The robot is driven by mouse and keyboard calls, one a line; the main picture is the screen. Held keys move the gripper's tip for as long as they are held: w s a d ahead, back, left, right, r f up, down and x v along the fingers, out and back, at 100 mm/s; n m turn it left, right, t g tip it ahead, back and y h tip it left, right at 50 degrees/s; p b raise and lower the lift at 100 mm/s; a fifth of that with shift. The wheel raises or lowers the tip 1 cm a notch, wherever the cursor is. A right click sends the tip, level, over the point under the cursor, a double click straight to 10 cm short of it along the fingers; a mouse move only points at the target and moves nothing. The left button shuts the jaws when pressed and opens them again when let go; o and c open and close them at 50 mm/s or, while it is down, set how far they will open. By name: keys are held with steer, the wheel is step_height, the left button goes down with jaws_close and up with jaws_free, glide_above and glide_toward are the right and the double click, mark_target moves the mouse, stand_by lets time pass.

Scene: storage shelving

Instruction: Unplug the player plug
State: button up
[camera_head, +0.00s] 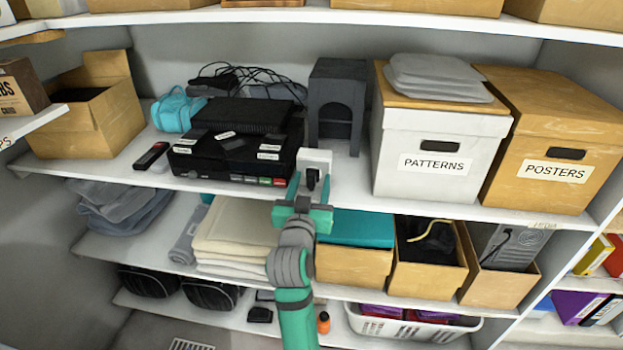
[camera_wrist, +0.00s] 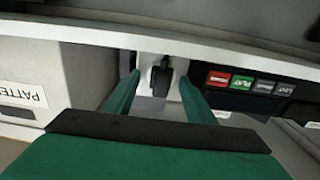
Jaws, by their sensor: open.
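A small black plug (camera_head: 311,178) sits in a white socket block (camera_head: 316,160) on the upper middle shelf, just right of the black player (camera_head: 238,148). In the wrist view the plug (camera_wrist: 162,77) shows upside down against the white block (camera_wrist: 151,66). My green gripper (camera_head: 306,188) is at the shelf's front edge, in front of the plug. In the wrist view its two fingers (camera_wrist: 158,92) are apart, one on each side of the plug, with visible gaps. Whether the fingertips reach past the plug is hard to tell.
The player's front with coloured buttons (camera_wrist: 245,83) is close beside one finger. A white box labelled PATTERNS (camera_head: 435,165) stands to the right, and a dark grey arched box (camera_head: 337,95) is behind.

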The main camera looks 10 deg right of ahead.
mark_target(309, 184)
steer(key=shift+w+a, duration=0.15)
steer(key=shift+a, duration=0.05)
stand_by(0.6)
steer(key=shift+d, duration=0.15)
steer(key=shift+a, duration=0.2)
steer(key=c, duration=0.5)
steer(key=shift+d, duration=0.25)
jaws_close()
steer(key=shift+v, duration=1.9)
steer(key=shift+s+a, duration=0.3)
steer(key=shift+s+d, duration=0.1)
steer(key=shift+s, duration=0.5)
steer(key=shift+s+a, duration=0.2)
steer(key=shift+s, duration=0.1)
